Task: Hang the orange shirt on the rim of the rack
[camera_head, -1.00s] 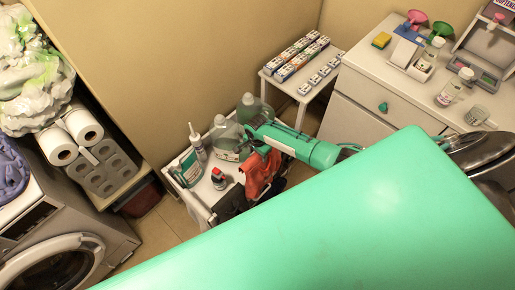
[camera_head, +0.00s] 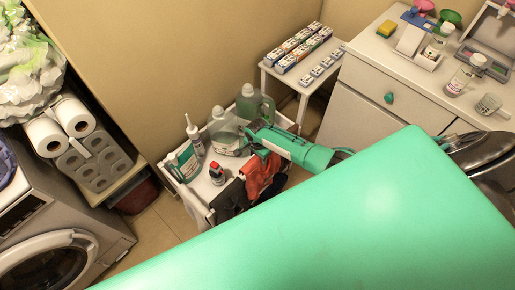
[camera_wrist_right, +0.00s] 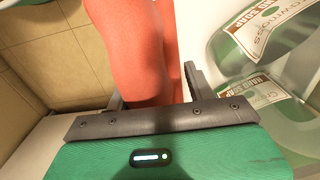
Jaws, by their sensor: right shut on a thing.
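The orange shirt (camera_head: 262,174) hangs from my right gripper (camera_head: 256,150), over the right part of the white rack (camera_head: 198,208). In the right wrist view my right gripper (camera_wrist_right: 157,95) is shut on the shirt (camera_wrist_right: 130,48), which runs away between the fingers. A dark cloth (camera_head: 229,201) hangs at the rack's front rim, left of the shirt. I cannot tell whether the shirt touches the rim. My left gripper is not in view.
On the rack stand clear-green soap bottles (camera_head: 226,133), a white nozzle bottle (camera_head: 195,140), a green-labelled container (camera_head: 184,162) and a small red-capped item (camera_head: 216,174). A small white table (camera_head: 328,78) with boxes stands behind right. A washer (camera_head: 55,240) is at left, with free floor between.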

